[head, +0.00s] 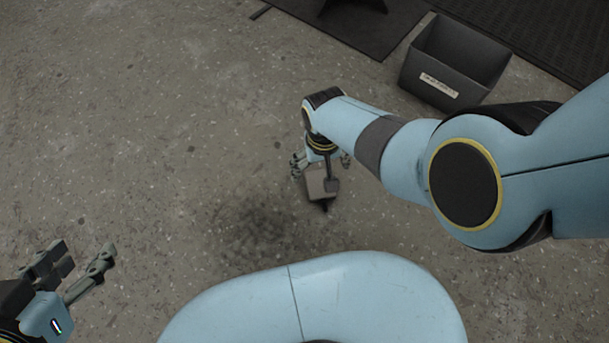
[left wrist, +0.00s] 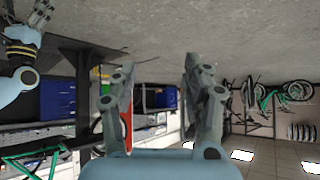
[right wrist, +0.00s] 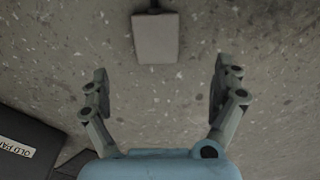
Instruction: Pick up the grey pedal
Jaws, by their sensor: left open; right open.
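The grey pedal (head: 318,183) lies on the concrete floor, with a dark part sticking out at its lower edge. My right gripper (head: 322,163) is open and above the floor beside the pedal, partly hidden by my own arm. In the right wrist view the pedal (right wrist: 155,38) sits beyond the open fingertips (right wrist: 160,75), roughly midway between them, and nothing is between the fingers. My left gripper (head: 82,265) is open and empty at the lower left of the head view, away from the pedal; its open fingers also show in the left wrist view (left wrist: 157,70).
A dark bin (head: 440,78) with a white label stands at the upper right; it also shows in the right wrist view (right wrist: 25,150). Dark mats (head: 370,30) lie behind it. The floor left of the pedal is clear. The left wrist view shows bikes (left wrist: 268,95) and workbenches.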

